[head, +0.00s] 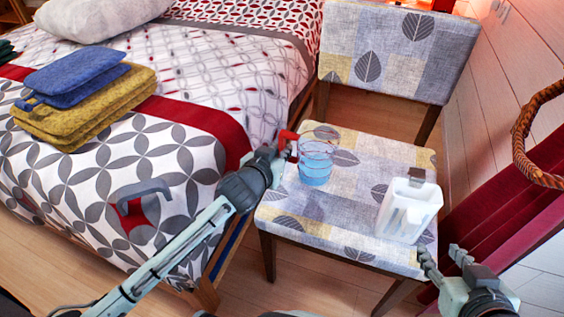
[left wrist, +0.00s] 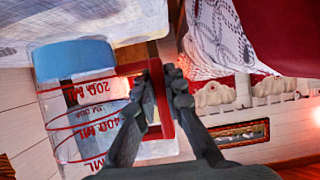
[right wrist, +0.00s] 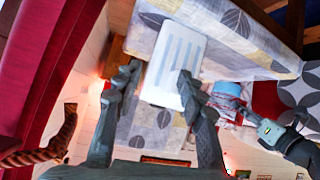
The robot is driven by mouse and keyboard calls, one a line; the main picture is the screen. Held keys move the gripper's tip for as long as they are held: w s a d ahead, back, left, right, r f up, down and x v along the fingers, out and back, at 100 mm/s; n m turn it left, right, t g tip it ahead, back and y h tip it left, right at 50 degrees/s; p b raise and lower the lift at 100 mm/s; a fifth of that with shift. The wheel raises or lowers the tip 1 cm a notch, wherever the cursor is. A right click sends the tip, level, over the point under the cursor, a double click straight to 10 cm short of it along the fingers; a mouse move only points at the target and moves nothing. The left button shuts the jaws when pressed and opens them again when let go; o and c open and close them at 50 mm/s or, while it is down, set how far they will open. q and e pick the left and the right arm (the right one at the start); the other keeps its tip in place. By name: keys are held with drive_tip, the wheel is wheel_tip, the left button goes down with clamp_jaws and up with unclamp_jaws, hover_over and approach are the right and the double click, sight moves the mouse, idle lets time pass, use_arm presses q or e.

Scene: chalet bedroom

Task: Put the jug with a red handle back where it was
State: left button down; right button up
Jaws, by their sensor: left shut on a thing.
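The jug with a red handle (head: 317,165) is clear, with red markings and a blue lower part. In the head view it is upright over the back left of the chair seat. My left gripper (head: 280,148) is shut on its red handle, at the jug's left side. The jug also shows upside down in the left wrist view (left wrist: 85,115), beside the fingers. I cannot tell whether its base touches the seat (head: 300,205). My right gripper (head: 442,258) is open and empty, in front of the chair at the right.
A white jug (head: 408,210) stands on the seat's right part. The bed (head: 190,165) is at left, with folded yellow (head: 95,115) and blue (head: 75,75) cloths and a grey-and-red object (head: 145,195). The seat's front left is clear.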

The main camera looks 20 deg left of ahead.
use_arm(q)
wheel_tip(320, 180, down, 3)
drive_tip(key=shift+f+b, duration=0.15)
drive_tip(key=shift+b, duration=0.25)
drive_tip(key=shift+f, duration=0.15)
use_arm(e)
drive_tip(key=shift+w+a+r+t+y, duration=0.25)
drive_tip(key=shift+w+a+r+t, duration=0.1)
drive_tip(key=shift+a+r, duration=0.25)
drive_tip(key=shift+w+a+r+t+y, duration=0.2)
drive_tip(key=shift+w+a+r+t, duration=0.2)
drive_tip(key=shift+r, duration=0.25)
drive_tip(key=shift+w+a+r+t+y, duration=0.25)
drive_tip(key=shift+w+a+r+t, duration=0.1)
drive_tip(key=shift+a+r, duration=0.3)
use_arm(q)
drive_tip(key=shift+f, duration=0.1)
drive_tip(key=c, duration=1.6)
unclamp_jaws()
use_arm(e)
drive_tip(key=shift+r, duration=0.2)
